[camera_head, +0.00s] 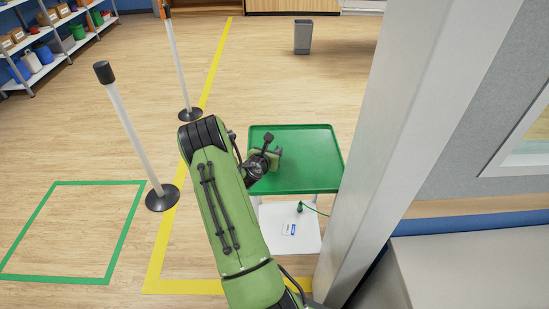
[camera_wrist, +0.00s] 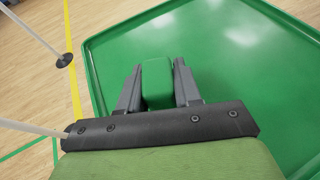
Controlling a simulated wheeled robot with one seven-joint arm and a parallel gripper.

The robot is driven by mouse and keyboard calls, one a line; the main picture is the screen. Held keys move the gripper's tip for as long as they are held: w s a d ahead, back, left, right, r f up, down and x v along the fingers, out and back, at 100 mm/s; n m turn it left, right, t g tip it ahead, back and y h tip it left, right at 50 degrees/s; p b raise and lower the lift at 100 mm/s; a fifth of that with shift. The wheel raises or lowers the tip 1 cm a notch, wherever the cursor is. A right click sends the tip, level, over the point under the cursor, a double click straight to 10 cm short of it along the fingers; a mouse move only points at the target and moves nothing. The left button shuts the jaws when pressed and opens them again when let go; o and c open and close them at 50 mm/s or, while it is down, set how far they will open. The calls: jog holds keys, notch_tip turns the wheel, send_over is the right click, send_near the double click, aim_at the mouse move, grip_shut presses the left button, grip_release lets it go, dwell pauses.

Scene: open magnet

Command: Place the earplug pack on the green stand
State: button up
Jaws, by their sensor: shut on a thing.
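The green stand (camera_head: 315,170) has a flat, rimmed tray top, and its green surface (camera_wrist: 235,75) fills most of the wrist view. My gripper (camera_wrist: 158,70) is shut on a small green block-shaped pack (camera_wrist: 157,85), the earplug pack, held between the two dark fingers. In the head view my gripper (camera_head: 272,154) is over the left part of the tray top. The pack is hard to make out there against the green. I cannot tell whether the pack touches the tray surface or hangs just above it.
A thick grey pillar (camera_head: 410,130) stands close to the right of the stand. Two posts on black bases, one near (camera_head: 162,197) and one farther (camera_head: 190,114), stand to the left. A lower white shelf (camera_head: 305,240) is under the tray top. The tray's right side is clear.

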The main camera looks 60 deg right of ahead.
notch_tip(320, 180, down, 2)
jog(key=shift+r, duration=0.1)
jog(key=o, duration=0.6)
jog(key=shift+c, duration=0.2)
jog(key=o, duration=0.4)
jog(key=shift+o, duration=0.2)
